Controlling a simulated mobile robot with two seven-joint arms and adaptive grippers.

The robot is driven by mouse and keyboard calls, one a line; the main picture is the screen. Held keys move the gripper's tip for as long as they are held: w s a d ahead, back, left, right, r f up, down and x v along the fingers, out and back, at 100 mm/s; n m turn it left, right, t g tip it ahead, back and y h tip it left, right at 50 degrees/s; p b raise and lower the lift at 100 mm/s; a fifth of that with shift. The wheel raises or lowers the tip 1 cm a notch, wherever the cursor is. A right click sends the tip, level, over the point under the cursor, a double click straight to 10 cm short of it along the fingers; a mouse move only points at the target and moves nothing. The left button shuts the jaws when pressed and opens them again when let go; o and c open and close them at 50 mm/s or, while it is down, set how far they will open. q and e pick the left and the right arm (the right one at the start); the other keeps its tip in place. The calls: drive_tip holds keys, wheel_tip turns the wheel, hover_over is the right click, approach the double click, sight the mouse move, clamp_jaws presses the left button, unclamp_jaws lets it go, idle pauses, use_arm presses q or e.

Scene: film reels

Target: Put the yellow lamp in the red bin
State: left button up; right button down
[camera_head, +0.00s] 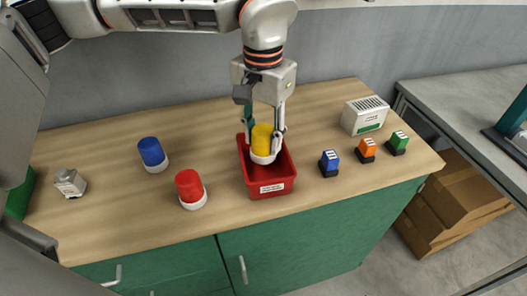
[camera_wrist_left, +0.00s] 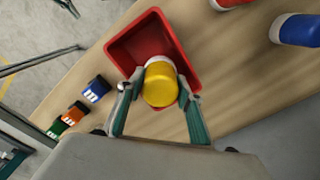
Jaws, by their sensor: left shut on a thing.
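The yellow lamp (camera_head: 262,139) has a yellow cap on a white base. My left gripper (camera_head: 265,146) is shut on it and holds it over the red bin (camera_head: 270,188). The lamp also shows in the left wrist view (camera_wrist_left: 160,86), between the two fingers of my gripper (camera_wrist_left: 153,92), with the open red bin (camera_wrist_left: 150,28) behind it. I cannot tell exactly how far the lamp's base is above or inside the bin's rim. My right gripper is not in view.
A red lamp (camera_head: 190,189) and a blue lamp (camera_head: 152,154) stand left of the bin. Small blue (camera_head: 329,163), orange (camera_head: 366,150) and green (camera_head: 397,143) blocks and a white box (camera_head: 365,115) stand right of it. The wooden tabletop ends in front of the bin.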

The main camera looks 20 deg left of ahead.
sight(263, 153)
use_arm(q)
drive_tip(key=shift+f, duration=2.3)
drive_tip(key=shift+f, duration=0.15)
drive_tip(key=o, duration=1.2)
drive_tip(key=shift+c, duration=0.2)
wheel_tip(263, 153, up, 12)
drive_tip(key=shift+r+p, duration=0.15)
drive_tip(key=shift+p, duration=0.2)
